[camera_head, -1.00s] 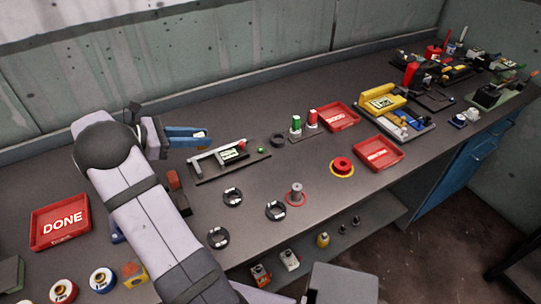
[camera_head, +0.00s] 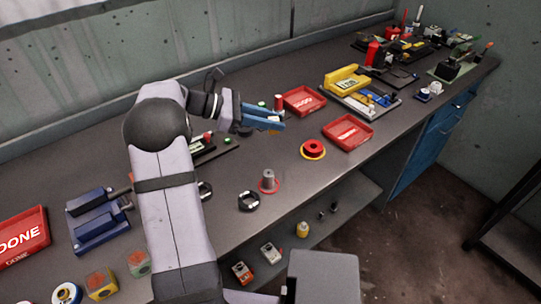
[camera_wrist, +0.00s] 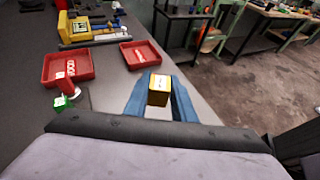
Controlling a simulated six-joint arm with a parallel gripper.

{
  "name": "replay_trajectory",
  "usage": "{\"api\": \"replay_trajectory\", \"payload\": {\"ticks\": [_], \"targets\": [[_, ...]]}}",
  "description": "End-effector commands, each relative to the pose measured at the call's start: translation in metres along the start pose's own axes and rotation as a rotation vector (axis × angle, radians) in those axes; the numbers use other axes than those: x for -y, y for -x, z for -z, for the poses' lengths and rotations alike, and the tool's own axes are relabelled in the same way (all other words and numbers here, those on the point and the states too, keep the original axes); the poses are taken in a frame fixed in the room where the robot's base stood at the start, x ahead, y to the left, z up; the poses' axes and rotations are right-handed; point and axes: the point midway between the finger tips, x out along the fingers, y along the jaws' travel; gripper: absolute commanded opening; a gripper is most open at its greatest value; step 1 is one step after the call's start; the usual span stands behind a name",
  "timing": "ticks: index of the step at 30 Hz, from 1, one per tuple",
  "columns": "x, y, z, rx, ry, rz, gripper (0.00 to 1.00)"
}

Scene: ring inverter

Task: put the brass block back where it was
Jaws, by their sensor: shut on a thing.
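The brass block (camera_wrist: 158,90), a small yellow-gold cube with a pale top, is between the blue fingers of my gripper (camera_wrist: 158,97) in the wrist view. My gripper is shut on it and holds it above the bench. I cannot clearly make out the block there. Where it stood before is not shown.
Two red trays (camera_head: 317,110) (camera_head: 362,141) lie right of my gripper. A red ring (camera_head: 312,147), a grey peg (camera_head: 269,183) and a black ring (camera_head: 249,201) stand nearer the front edge. A blue fixture (camera_head: 93,234), a DONE tray (camera_head: 42,239) and cubes (camera_head: 101,284) are at left.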

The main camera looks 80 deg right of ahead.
Motion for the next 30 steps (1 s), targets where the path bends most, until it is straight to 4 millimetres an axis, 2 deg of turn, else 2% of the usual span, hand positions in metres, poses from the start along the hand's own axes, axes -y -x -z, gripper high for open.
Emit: {"api": "replay_trajectory", "payload": {"ticks": [6, 14, 24, 30], "targets": [[-0.017, 0.003, 0.003, 0.0, 0.036, -0.091, 0.0], [-0.021, 0.002, 0.009, 0.001, 0.048, -0.114, 0.0], [-0.02, -0.016, 0.052, 0.001, 0.049, -0.112, 0.0], [-0.02, -0.02, 0.063, 0.001, 0.045, -0.113, 0.0]]}}
